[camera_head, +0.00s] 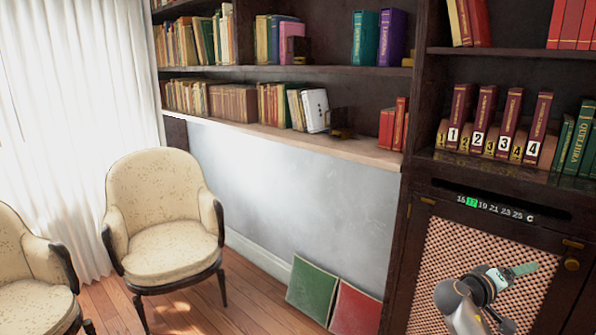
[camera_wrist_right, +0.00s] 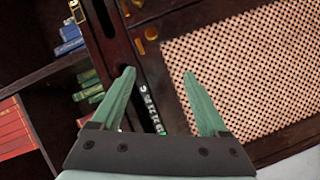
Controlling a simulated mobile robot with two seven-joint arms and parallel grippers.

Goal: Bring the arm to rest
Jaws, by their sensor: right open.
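My right gripper (camera_head: 525,269) is at the lower right of the head view, in front of the mesh cabinet door (camera_head: 450,260). Its green fingers point to the right. In the right wrist view the gripper (camera_wrist_right: 159,75) has its two green fingers spread apart, with nothing between them. Part of my right arm shows below it in the head view. My left gripper is not in view.
Above the mesh door is a number strip (camera_head: 497,208) with 17 lit green. Numbered red books (camera_head: 483,120) stand on the shelf above. Green (camera_head: 312,288) and red (camera_head: 355,310) panels lean low on the wall. Cream armchairs (camera_head: 165,215) stand at left on open wooden floor.

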